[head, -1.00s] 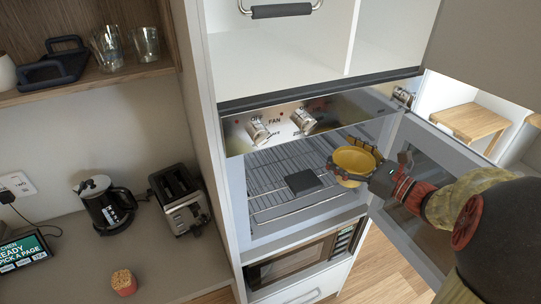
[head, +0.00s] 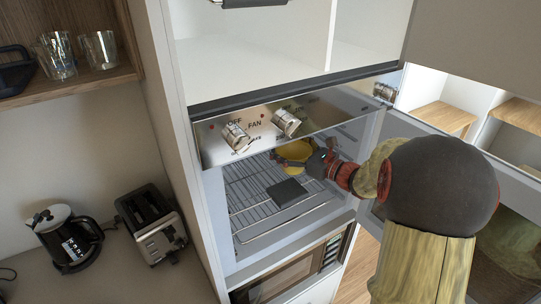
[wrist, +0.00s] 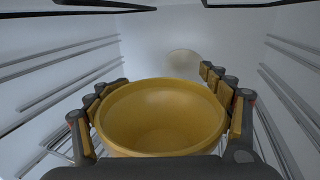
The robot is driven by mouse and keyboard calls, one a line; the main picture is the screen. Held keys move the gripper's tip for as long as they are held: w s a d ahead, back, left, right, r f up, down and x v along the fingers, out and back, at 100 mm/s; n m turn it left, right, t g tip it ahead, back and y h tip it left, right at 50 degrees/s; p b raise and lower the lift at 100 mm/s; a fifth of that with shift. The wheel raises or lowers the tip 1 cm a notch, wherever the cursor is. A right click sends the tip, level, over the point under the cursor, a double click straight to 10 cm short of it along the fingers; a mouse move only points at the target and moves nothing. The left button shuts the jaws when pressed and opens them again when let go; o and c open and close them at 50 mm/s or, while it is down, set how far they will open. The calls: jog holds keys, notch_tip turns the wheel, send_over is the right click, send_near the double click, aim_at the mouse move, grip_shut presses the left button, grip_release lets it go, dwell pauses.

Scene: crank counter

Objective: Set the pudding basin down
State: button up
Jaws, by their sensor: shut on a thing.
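The yellow pudding basin (head: 295,151) is inside the open oven, over the back part of the wire rack (head: 252,197). My gripper (head: 309,160) is shut on it. In the wrist view the basin (wrist: 160,117) is upright and looks empty, with a finger of my gripper (wrist: 160,112) on each side. The basin's base is hidden, so I cannot tell whether it touches the rack.
A dark square slab (head: 286,193) lies on the rack in front of the basin. The control panel (head: 270,122) with its knobs overhangs the opening. The open oven door (head: 408,128) is at right. Rack runners (wrist: 66,75) line the side walls.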

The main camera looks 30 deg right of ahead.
jog(key=w, duration=0.6)
jog(key=f+b, duration=0.1)
jog(key=f, duration=0.1)
jog(key=f+b, duration=0.1)
jog(key=f, duration=0.1)
jog(key=w+f+b, duration=0.1)
jog(key=f, duration=0.2)
jog(key=shift+a, duration=0.1)
jog(key=shift+w, duration=0.15)
jog(key=o, duration=1)
jog(key=shift+f, duration=0.2)
jog(key=shift+c, duration=0.2)
jog(key=o, duration=0.5)
